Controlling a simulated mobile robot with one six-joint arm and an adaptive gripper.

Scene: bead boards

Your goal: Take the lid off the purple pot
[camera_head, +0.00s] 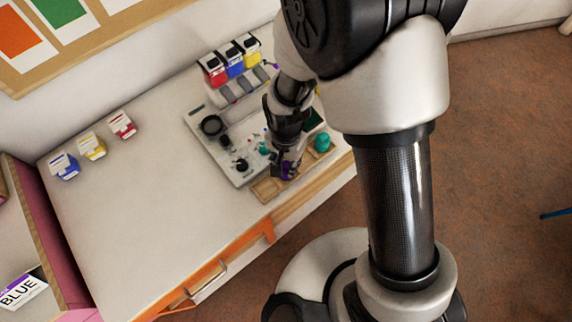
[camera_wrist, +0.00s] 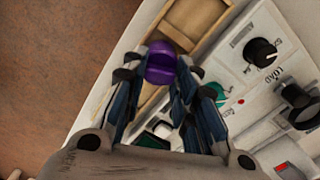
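The purple pot (camera_wrist: 160,66) shows in the wrist view as a rounded purple shape between the fingers of my gripper (camera_wrist: 172,68). Its lid and body cannot be told apart here. The fingers stand on both sides of the purple, close to it, and I cannot tell if they touch it. In the head view, my gripper (camera_head: 287,166) points down at the front edge of the grey panel, with a bit of purple showing at its tips. My wrist and fingers hide most of the pot there.
A teal pot (camera_head: 322,142) stands just right of my gripper. Wooden trays (camera_head: 267,189) lie at the front edge. The grey panel (camera_head: 196,118) carries black knobs and red, blue and yellow containers behind. Blue, yellow and red jars stand far left; the table's middle is clear.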

